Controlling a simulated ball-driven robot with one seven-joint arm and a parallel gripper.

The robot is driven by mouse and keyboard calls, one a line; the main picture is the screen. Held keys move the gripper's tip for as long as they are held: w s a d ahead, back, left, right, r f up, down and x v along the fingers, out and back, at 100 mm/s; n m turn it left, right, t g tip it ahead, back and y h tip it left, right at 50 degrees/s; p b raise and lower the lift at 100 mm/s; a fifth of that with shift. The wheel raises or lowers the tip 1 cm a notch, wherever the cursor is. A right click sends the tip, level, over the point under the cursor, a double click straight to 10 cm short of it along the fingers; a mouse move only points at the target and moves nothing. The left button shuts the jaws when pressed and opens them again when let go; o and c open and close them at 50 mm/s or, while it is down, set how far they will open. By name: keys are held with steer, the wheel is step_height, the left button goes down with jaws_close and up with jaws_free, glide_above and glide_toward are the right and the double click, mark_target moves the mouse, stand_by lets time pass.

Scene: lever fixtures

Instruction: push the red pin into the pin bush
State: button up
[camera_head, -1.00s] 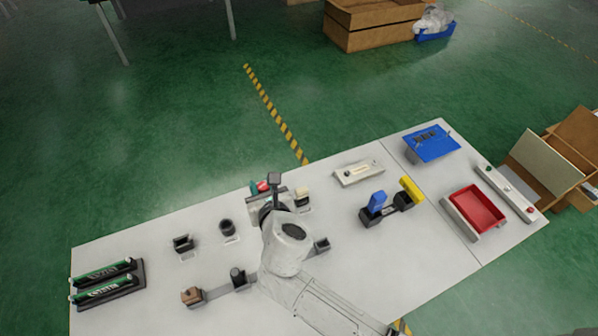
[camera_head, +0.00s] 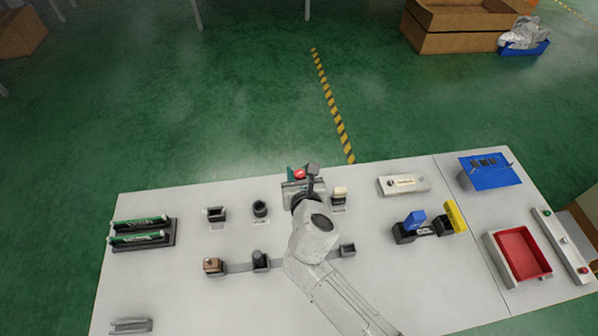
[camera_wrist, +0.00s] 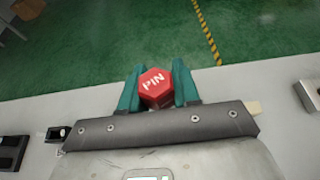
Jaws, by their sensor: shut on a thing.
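The red pin (camera_wrist: 156,85) has a hexagonal head marked "PIN" and sits between the two teal fingers of my gripper (camera_wrist: 157,86) in the wrist view. My gripper is shut on it. In the head view a bit of the red pin (camera_head: 299,174) shows beyond my wrist, near the table's far edge. The pin's lower part is hidden. A black round socket (camera_head: 260,208) stands on the table left of my gripper, apart from it. It may be the pin bush, but its label is too small to read.
A bar with a brown block (camera_head: 213,265) and a black block (camera_head: 261,260) lies left of my arm. A blue and yellow lever fixture (camera_head: 428,222) and a red tray (camera_head: 520,253) stand right. Green-topped holders (camera_head: 140,232) are far left. The front left table is mostly bare.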

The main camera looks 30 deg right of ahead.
steer(key=shift+f+b, duration=1.55)
steer(key=shift+f, duration=0.75)
steer(key=shift+p, duration=0.65)
steer(key=shift+f+b, duration=1.65)
steer(key=shift+f, duration=0.45)
steer(key=o, duration=1.1)
steer(key=v, duration=1)
steer(key=shift+s+a+r, duration=0.1)
steer(key=shift+s+r, duration=0.1)
steer(key=shift+s, duration=0.15)
steer(key=shift+s, duration=0.1)
